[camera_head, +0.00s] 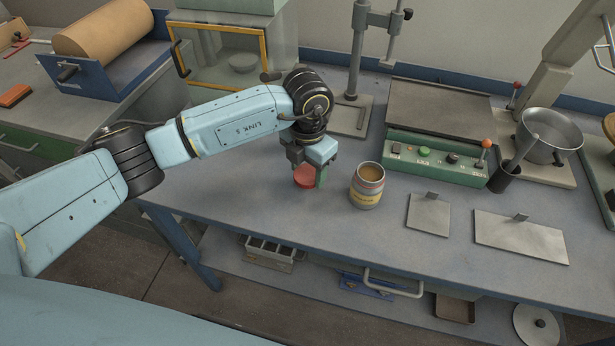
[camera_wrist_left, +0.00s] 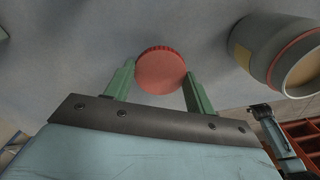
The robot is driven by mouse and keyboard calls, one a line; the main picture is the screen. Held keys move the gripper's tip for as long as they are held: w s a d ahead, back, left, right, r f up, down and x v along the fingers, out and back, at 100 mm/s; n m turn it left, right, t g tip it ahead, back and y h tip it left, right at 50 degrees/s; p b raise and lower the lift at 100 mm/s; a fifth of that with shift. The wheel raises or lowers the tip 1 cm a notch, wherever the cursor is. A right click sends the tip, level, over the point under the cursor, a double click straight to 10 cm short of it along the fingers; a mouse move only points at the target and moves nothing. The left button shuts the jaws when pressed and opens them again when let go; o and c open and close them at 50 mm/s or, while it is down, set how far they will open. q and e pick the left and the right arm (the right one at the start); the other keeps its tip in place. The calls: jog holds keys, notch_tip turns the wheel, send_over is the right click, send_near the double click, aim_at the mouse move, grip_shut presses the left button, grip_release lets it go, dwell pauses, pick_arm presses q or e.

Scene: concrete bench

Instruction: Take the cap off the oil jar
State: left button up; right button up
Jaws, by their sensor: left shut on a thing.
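The oil jar (camera_head: 367,190) stands upright on the bench, grey with a yellow label and a red band near its top. Its mouth is open and brown contents show inside. The jar also shows at the upper right of the left wrist view (camera_wrist_left: 262,48). My left gripper (camera_head: 309,174) is just left of the jar, low over the bench, with its green fingers shut on the round red cap (camera_head: 303,179). The cap sits between the fingertips in the left wrist view (camera_wrist_left: 160,72). I cannot tell whether the cap touches the bench. My right gripper is not in view.
A green control box (camera_head: 435,166) with a lever stands behind the jar. Flat metal plates (camera_head: 428,214) lie to its right. A stand (camera_head: 352,95) rises behind my left gripper. A metal pot (camera_head: 548,133) is at far right. The bench front near the jar is clear.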

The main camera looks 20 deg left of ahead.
aim_at(307, 174)
pick_arm(q)
jog(key=shift+f, duration=1.4)
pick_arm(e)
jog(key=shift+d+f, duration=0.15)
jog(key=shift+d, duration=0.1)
pick_arm(q)
jog(key=shift+f, duration=0.15)
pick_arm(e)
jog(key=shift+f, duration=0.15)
pick_arm(q)
jog(key=o, duration=1.1)
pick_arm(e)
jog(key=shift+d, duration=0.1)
